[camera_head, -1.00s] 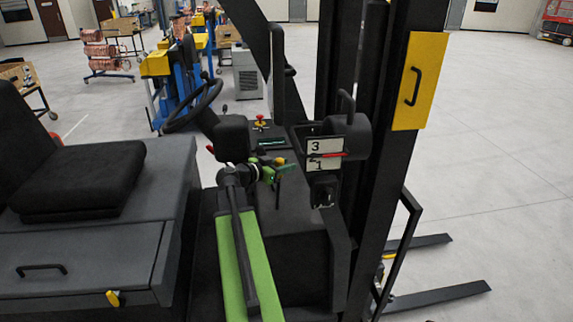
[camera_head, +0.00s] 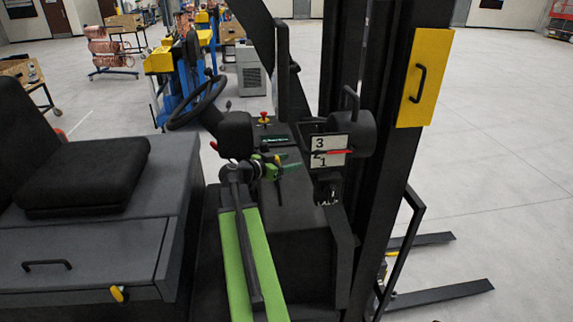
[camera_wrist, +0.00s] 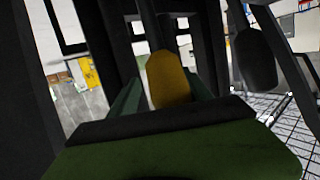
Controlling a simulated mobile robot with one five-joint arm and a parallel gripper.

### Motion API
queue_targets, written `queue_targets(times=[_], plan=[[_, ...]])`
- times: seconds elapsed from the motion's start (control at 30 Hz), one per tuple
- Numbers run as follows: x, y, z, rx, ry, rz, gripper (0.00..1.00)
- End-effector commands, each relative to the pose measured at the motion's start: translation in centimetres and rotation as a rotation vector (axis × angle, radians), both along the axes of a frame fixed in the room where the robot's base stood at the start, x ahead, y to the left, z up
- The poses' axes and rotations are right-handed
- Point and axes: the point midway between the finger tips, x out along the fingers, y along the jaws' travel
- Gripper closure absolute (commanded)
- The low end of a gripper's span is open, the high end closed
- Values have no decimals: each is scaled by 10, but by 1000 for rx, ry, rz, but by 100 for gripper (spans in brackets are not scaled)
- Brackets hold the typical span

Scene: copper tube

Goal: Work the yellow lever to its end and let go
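The yellow lever's rounded knob (camera_wrist: 168,80) stands in the middle of the wrist view, between the two dark green fingers of my gripper (camera_wrist: 165,95). The fingers are apart, one on each side of the knob. I cannot tell whether either one touches it. In the head view my gripper (camera_head: 279,167) is over the dark console of a truck, beyond the end of my green arm. The lever is small there and mostly hidden by the fingers.
A white plate (camera_head: 328,150) numbered 1 to 3 with a red pointer near its middle is right of my gripper. A steering wheel (camera_head: 197,103) and seat (camera_head: 85,175) are to the left. The black mast with a yellow panel (camera_head: 424,78) stands at right.

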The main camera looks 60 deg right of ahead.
Motion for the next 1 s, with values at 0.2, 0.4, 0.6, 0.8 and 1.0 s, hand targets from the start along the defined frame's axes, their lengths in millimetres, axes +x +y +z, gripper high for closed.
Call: queue_targets(times=[0.2, 0.4, 0.6, 0.8, 1.0], plan=[[7, 24, 8, 0, 0, 0, 48], [26, 76, 24, -2, 2, 0, 48], [45, 124, 35, -2, 2, 0, 48], [57, 152, 40, -1, 0, 1, 48], [60, 159, 41, 0, 0, 0, 48]])
